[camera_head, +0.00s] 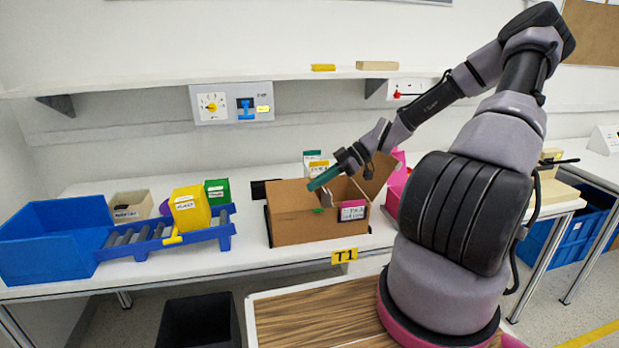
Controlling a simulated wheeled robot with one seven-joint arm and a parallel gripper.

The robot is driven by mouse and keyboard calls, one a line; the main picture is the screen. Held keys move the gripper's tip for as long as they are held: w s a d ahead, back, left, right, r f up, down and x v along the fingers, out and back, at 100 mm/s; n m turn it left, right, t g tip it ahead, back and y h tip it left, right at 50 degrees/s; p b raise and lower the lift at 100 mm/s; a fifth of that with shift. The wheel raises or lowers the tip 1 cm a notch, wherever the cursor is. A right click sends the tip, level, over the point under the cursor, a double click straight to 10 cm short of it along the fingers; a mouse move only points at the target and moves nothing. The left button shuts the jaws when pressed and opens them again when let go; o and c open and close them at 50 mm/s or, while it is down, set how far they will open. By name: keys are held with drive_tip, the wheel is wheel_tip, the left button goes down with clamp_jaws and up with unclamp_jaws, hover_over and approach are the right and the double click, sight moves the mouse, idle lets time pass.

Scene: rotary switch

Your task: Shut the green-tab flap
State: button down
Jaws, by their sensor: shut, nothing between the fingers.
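An open cardboard box (304,228) stands on the white bench, with a pink and white label on its right front. Another brown flap (378,176) stands up at the back right. My gripper (327,197) reaches down from the upper right, shut and empty, with a grey tip beside the strip at the opening. I cannot tell whether it touches the flap. The box's inside is mostly hidden.
To the left are a blue bin (50,243), a blue roller rack (165,240) and yellow (190,211) and green (217,192) containers. Pink items (396,190) stand right of the box, partly behind my arm. A wall shelf and switch panel (232,103) are above.

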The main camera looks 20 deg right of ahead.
drive_tip(key=shift+d+f, duration=0.45)
drive_tip(key=shift+f, duration=0.25)
drive_tip(key=shift+d+f, duration=0.4)
drive_tip(key=shift+f, duration=0.25)
drive_tip(key=shift+r, duration=0.15)
wheel_tip(320, 180, up, 11)
drive_tip(key=s+d+r+m+g+h, duration=0.1)
drive_tip(key=s+m+h, duration=0.6)
drive_tip(key=m+h, duration=0.1)
drive_tip(key=s+r+m+t, duration=0.4)
drive_tip(key=r+m, duration=0.3)
drive_tip(key=r, duration=0.3)
drive_tip(key=s+r+m+t+h, duration=0.1)
drive_tip(key=s+r+m+t, duration=0.2)
drive_tip(key=s+r+m, duration=0.3)
wheel_tip(320, 180, up, 5)
drive_tip(key=shift+s+r+m+t+h, duration=0.2)
drive_tip(key=shift+s+m+t+h, duration=0.15)
drive_tip(key=shift+s, duration=0.25)
